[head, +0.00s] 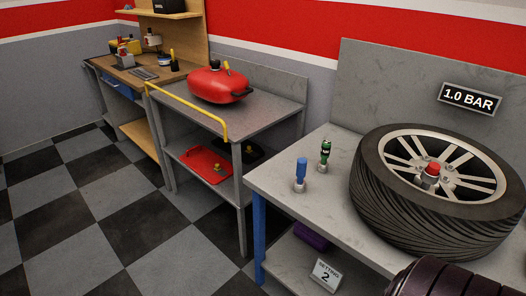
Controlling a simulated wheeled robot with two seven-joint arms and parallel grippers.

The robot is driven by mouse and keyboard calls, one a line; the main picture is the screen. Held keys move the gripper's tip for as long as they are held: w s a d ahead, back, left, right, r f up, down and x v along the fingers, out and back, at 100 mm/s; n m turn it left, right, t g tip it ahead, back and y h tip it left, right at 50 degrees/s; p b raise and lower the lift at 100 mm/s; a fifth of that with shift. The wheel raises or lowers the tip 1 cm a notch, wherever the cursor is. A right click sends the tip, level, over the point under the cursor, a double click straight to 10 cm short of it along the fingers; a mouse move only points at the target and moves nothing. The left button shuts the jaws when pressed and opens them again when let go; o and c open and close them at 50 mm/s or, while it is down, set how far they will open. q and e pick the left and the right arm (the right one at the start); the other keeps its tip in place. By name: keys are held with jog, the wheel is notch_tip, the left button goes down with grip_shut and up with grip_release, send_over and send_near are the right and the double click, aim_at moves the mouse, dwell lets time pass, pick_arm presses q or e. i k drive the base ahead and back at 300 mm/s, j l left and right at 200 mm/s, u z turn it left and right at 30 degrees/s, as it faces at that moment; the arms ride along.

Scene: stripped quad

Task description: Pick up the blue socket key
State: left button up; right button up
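The blue socket key (301,171) stands upright near the left end of the grey table (285,207). It has a blue upper part and a pale metal lower end. A green and black socket key (325,152) stands upright just behind it and to its right, with a small gap between them. Neither of my grippers shows in the head view, so I cannot see how they stand relative to the key.
A large tyre on a silver wheel (383,215) lies right of the keys. A "1.0 BAR" sign (469,99) is behind it. A red tank (218,84) sits on another table. Checkered floor (140,215) is clear at left.

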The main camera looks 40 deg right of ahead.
aim_at(300, 183)
jog(key=i, duration=1.1)
jog(key=i+j+z, duration=0.15)
jog(key=i, duration=0.95)
jog(key=z, duration=0.45)
jog(key=i+z, duration=0.1)
jog(key=z, duration=0.35)
jog(key=j+z, duration=0.1)
jog(key=z, duration=0.35)
jog(key=i+z, duration=0.1)
jog(key=z, duration=0.35)
jog(key=j+z, duration=0.15)
jog(key=z, duration=0.3)
